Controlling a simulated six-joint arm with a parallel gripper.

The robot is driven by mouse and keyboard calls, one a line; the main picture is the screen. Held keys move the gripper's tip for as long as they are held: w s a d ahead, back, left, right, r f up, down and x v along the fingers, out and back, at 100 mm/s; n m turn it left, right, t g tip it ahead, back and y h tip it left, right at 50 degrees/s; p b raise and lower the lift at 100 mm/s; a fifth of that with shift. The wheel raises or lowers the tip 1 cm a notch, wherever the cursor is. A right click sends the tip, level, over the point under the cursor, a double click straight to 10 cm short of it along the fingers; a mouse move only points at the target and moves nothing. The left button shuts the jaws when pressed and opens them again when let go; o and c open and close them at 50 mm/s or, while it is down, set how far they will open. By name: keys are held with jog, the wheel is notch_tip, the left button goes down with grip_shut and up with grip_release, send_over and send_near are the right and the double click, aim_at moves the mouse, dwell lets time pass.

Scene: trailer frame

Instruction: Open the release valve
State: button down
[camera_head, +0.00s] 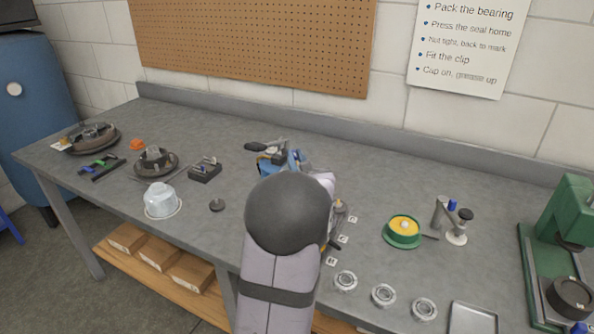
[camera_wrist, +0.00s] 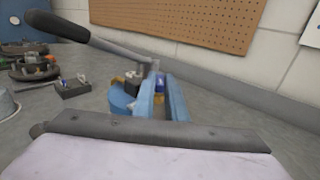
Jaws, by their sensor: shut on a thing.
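A lever tool with a long black grip (camera_wrist: 55,26) on a metal rod stands at the back of the bench; its grip also shows in the head view (camera_head: 256,147). In the wrist view the rod slopes down to the right to a metal part just past my gripper (camera_wrist: 160,84). My gripper's two light blue fingers point at it, close together, shut on a small part between their tips. It appears to be the release valve (camera_wrist: 160,85), mostly hidden. A curved blue part lies left of the fingers. In the head view my arm hides much of this spot.
A dark block (camera_head: 205,170), a bearing hub (camera_head: 156,160) and a clear tub (camera_head: 162,201) stand to the left. A green-rimmed dish (camera_head: 403,231), several round metal parts and a green press (camera_head: 562,240) are to the right. A raised edge runs along the back.

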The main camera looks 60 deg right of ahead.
jog(key=shift+w+a+f+m+g+h+b, duration=0.15)
jog(key=shift+m+g+h+b, duration=0.45)
jog(key=shift+b, duration=0.4)
jog(key=shift+g, duration=0.3)
jog(key=shift+r, duration=0.25)
jog(key=c, duration=1.8)
grip_release()
jog(key=shift+b, duration=0.3)
jog(key=b+v, duration=0.1)
jog(key=v, duration=0.6)
jog(key=shift+a, duration=0.1)
